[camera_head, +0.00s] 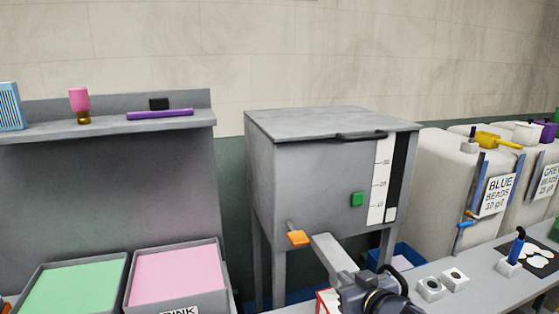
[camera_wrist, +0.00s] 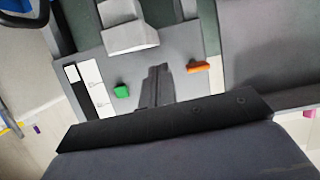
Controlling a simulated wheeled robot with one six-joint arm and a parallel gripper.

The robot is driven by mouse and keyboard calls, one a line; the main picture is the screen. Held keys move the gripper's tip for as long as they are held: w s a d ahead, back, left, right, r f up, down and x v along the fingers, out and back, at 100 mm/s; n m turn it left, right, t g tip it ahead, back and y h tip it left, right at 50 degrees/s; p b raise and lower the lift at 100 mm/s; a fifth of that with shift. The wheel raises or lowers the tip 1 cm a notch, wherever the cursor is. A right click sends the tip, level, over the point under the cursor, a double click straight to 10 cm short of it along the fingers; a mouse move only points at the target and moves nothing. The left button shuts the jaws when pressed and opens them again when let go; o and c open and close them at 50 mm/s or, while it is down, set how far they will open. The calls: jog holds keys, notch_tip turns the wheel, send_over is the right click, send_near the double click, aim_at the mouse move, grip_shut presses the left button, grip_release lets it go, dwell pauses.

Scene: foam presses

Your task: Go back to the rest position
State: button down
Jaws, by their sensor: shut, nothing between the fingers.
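My gripper (camera_wrist: 157,80) shows in the wrist view as two dark fingers close together, shut and empty. It points toward the front of the grey press (camera_head: 300,160). In the wrist view its fingers appear between the press's green button (camera_wrist: 121,91) and orange lever (camera_wrist: 198,67), apparently clear of both. In the head view the green button (camera_head: 357,199) is on the front face and the orange lever (camera_head: 298,239) is at the lower left. My dark wrist (camera_head: 375,292) is at the bottom, in front of the pale chute (camera_head: 333,253); the fingertips cannot be made out there.
White bead tanks (camera_head: 440,170) and a bench (camera_head: 480,285) with small blocks are at right.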

jog(key=shift+g, duration=0.5)
jog(key=d+f+b, duration=0.1)
jog(key=f+b, duration=0.1)
jog(key=f, duration=0.2)
jog(key=d+f+b, duration=0.1)
jog(key=f+b, duration=0.1)
jog(key=f, duration=0.2)
jog(key=d+f+b, duration=0.1)
jog(key=d+f, duration=0.1)
jog(key=f, duration=0.3)
jog(key=shift+w+b, duration=0.35)
jog(key=shift+b, duration=0.05)
jog(key=shift+w+a+f, duration=0.1)
jog(key=shift+w+f, duration=0.05)
jog(key=shift+w, duration=0.35)
